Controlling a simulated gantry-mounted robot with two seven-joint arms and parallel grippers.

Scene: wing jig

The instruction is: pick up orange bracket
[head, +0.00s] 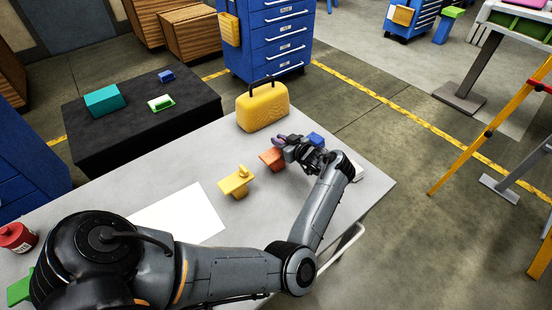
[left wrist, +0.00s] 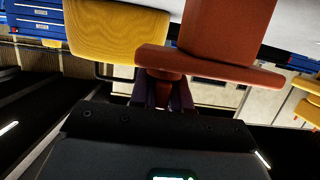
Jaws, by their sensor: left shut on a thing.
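The orange bracket (head: 271,159) is at the far part of the grey table, between the yellow bracket (head: 237,182) and a blue piece (head: 315,139). My left gripper (head: 281,143) reaches it from the right and is shut on it. In the left wrist view the orange bracket (left wrist: 222,35) looms large, and its narrow stub sits between the fingertips of my left gripper (left wrist: 163,94). Whether the bracket touches the table or hangs just above it, I cannot tell. The left arm hides part of the table. My right gripper is not in view.
A yellow case (head: 262,107) stands behind the bracket and also shows in the left wrist view (left wrist: 115,32). A white sheet (head: 178,217) lies on the table (head: 160,169). A black table (head: 128,126) at the left holds teal, green-white and blue pieces.

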